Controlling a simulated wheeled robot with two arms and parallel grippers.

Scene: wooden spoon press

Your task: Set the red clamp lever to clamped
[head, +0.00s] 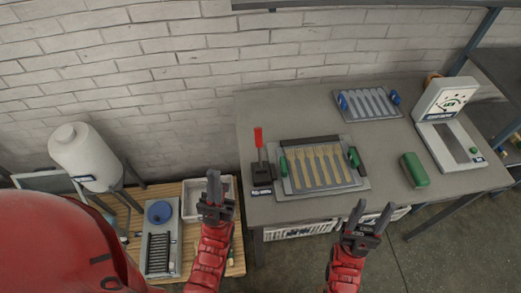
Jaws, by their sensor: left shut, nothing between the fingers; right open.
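The red clamp lever (258,138) stands roughly upright on a dark base (262,174) at the left end of the grey table. Beside it on the right is a press tray (318,168) holding several wooden spoon blanks, with green handles at its sides. My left gripper (214,180) is shut and empty, to the left of and below the lever base, apart from it. My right gripper (373,215) is open and empty near the table's front edge, below the press tray. The label on the lever base is too small to read.
A second tray with blue handles (368,103) lies at the back of the table (420,200). A green block (414,169) and a white gauge device (446,112) are on the right. A lower wooden pallet (190,205) with a white bin is at left.

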